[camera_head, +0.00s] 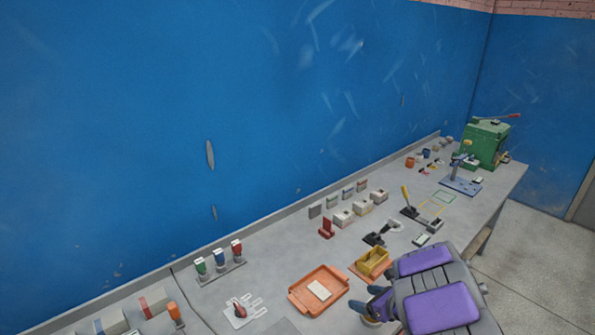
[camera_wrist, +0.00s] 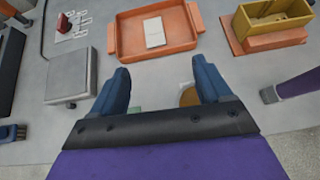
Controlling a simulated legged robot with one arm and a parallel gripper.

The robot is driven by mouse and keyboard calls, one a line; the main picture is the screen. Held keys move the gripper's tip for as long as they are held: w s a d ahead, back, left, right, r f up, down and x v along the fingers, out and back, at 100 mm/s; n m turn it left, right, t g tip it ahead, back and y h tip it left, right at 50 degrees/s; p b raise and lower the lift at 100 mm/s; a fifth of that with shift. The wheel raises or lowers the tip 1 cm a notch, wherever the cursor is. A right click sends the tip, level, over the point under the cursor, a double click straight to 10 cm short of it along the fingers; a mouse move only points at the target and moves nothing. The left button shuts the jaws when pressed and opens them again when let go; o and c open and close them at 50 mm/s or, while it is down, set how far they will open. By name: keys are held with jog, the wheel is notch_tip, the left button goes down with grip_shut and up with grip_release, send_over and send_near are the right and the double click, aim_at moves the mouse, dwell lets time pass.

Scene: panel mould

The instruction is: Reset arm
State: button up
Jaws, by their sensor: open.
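My gripper (camera_wrist: 160,88) is open and empty in the wrist view, with its two dark blue fingers apart above the grey workbench. In the head view my gripper (camera_head: 374,302) shows at the lower right, over the bench's front part, with my purple and grey arm behind it. An orange tray (camera_wrist: 120,38) with a pale flat block (camera_wrist: 154,31) in it lies ahead of the fingers. A yellow open box (camera_wrist: 275,14) on an orange base stands to the right of the tray. A round brownish thing (camera_wrist: 189,95) lies by the right finger, partly hidden.
The workbench (camera_head: 275,255) runs along a blue wall. A red-handled switch (camera_head: 239,310), a grey scale-like box (camera_wrist: 69,80), small lever clamps (camera_head: 378,238) and a green machine (camera_head: 485,142) stand on it. Bare bench shows between the tray and the coloured-handled tools (camera_head: 219,263).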

jog(key=w+d+r+m+t+h, duration=0.1)
jog(key=w+d+r+m+h, duration=0.1)
jog(key=d+r+m+h, duration=0.65)
jog(key=s+d+r+m+g+h+b, duration=0.1)
jog(key=s+d+r+m+g+h, duration=0.25)
jog(key=s+r+m, duration=0.8)
jog(key=s+a+m+g+y, duration=0.3)
jog(key=s+a+m, duration=0.8)
jog(key=s, duration=0.4)
jog(key=s+a+f+m+g+y+b, duration=0.1)
jog(key=s+a+m+g, duration=0.4)
jog(key=s+a+m, duration=0.6)
jog(key=s+a+y, duration=0.1)
jog(key=s, duration=0.4)
jog(key=shift+s+f+m+y, duration=0.2)
jog(key=shift+f+m+y, duration=0.1)
jog(key=shift+y, duration=0.1)
